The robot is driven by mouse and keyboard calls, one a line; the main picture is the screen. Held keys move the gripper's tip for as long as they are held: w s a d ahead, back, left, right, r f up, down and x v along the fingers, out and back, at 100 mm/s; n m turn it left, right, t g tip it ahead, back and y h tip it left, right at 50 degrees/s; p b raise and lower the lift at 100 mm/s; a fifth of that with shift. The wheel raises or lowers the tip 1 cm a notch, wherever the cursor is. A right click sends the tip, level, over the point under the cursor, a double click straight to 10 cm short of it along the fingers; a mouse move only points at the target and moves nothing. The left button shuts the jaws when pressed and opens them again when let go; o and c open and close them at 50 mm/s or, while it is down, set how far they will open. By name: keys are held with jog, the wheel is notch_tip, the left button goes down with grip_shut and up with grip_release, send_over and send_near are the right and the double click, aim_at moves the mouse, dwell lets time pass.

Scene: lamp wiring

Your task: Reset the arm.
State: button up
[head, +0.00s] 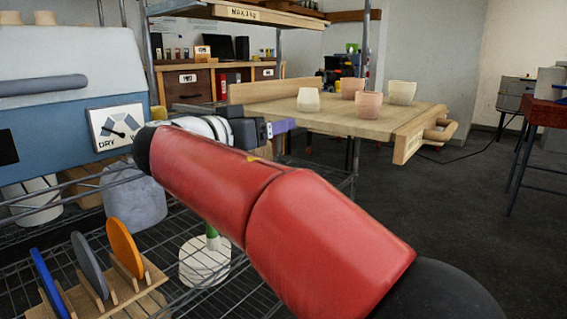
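My red arm reaches from the lower right up toward the left-middle of the head view. Its white and dark wrist bends to the right. My gripper (281,126) is at the end, small and seen from the side, in front of the left edge of a wooden board. The purple-grey part at its tip is too small to tell whether the fingers are apart or hold anything. My arm hides part of the wire shelf behind it.
The wooden board (375,122) holds several pale and pinkish cups. A blue-grey machine with a dial (115,128) stands at left. A wire shelf (180,292) below carries a rack of coloured discs and a white stacked piece (205,262). Dark floor (455,215) at right is open.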

jog(key=s+d+f+n+g+y+p, duration=0.25)
jog(key=s+d+f, duration=0.2)
jog(key=d, duration=0.35)
jog(key=s+d+f+n+g+y+p, duration=0.1)
jog(key=s+d+f+g, duration=0.3)
jog(key=d, duration=0.5)
jog(key=s+d+f+n+g+y+p, duration=0.2)
jog(key=s+f+y, duration=0.5)
jog(key=s+f, duration=0.7)
jog(key=s+p, duration=0.1)
jog(key=s, duration=0.3)
jog(key=shift+s+f+n, duration=0.25)
jog(key=shift+f+n, duration=0.1)
jog(key=shift+f, duration=0.05)
